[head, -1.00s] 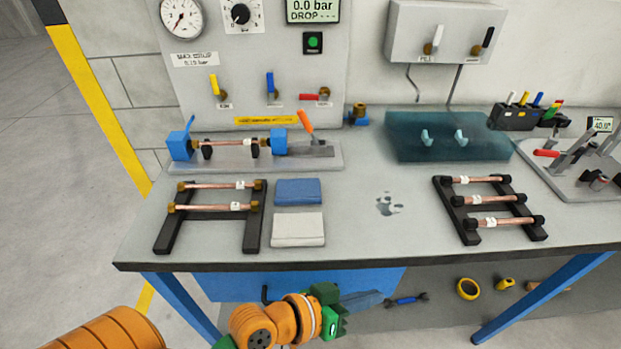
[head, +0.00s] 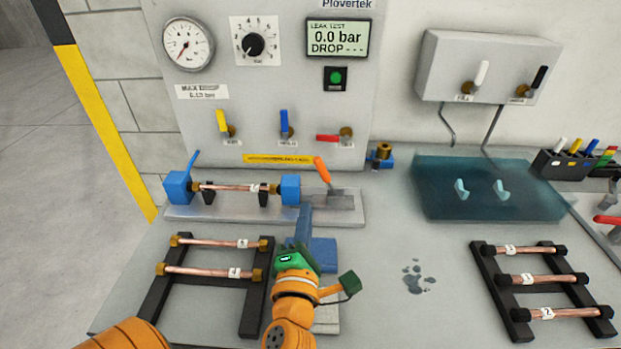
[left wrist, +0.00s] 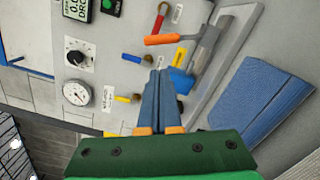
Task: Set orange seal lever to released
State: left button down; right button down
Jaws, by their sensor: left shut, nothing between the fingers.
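The orange seal lever (head: 321,170) stands at the right end of the grey test fixture, leaning up and to the left. It also shows in the left wrist view (left wrist: 160,39), above the fingertips. A copper tube (head: 235,188) lies in the fixture between two blue end blocks. My left gripper (head: 304,212) is shut and empty, with its blue fingers pointing toward the fixture in front of the lever. In the left wrist view my left gripper (left wrist: 160,75) is apart from the lever. My right gripper is not in view.
A rack with two copper tubes (head: 210,272) is at left, and another rack (head: 490,285) is at right. A blue pad (head: 324,252) lies partly behind my gripper. The panel's red valve handle (head: 328,138) is above the fixture. The bench around the wet patch (head: 413,278) is clear.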

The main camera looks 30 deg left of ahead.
aim_at(326, 178)
pick_arm(q)
jog(key=p+x, duration=0.2)
jog(key=x, duration=0.6)
jog(key=shift+w+a, duration=0.2)
jog(key=shift+w, duration=0.15)
jog(key=shift+w+a, duration=0.35)
jog(key=shift+w, duration=0.25)
